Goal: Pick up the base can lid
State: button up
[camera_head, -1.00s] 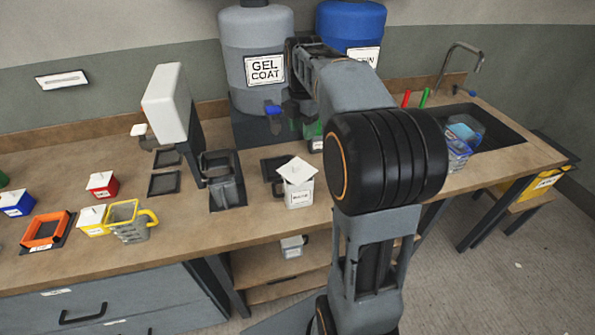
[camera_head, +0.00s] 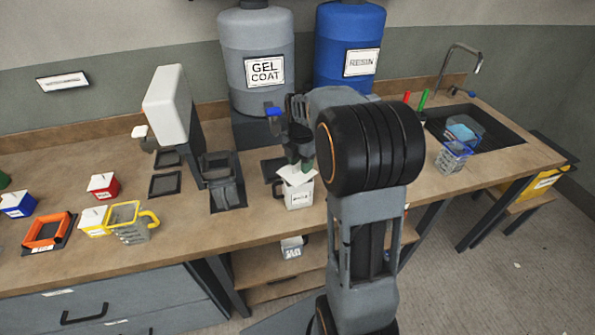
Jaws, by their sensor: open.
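The base can (camera_head: 298,194) is a white, labelled can with a handle at its left. The fingers are small and dark here, and the gripper is open.
The grey gel coat drum (camera_head: 257,60) and blue resin drum (camera_head: 346,45) stand behind my arm. A white-topped stand (camera_head: 168,103) and a dark holder (camera_head: 222,182) are to the left. A yellow-handled basket (camera_head: 130,224) and small lidded cans are farther left. A sink (camera_head: 480,130) is at right.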

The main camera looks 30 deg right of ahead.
jog(key=shift+f, duration=0.25)
grip_shut()
jog(key=shift+r, duration=0.15)
dwell(0.4)
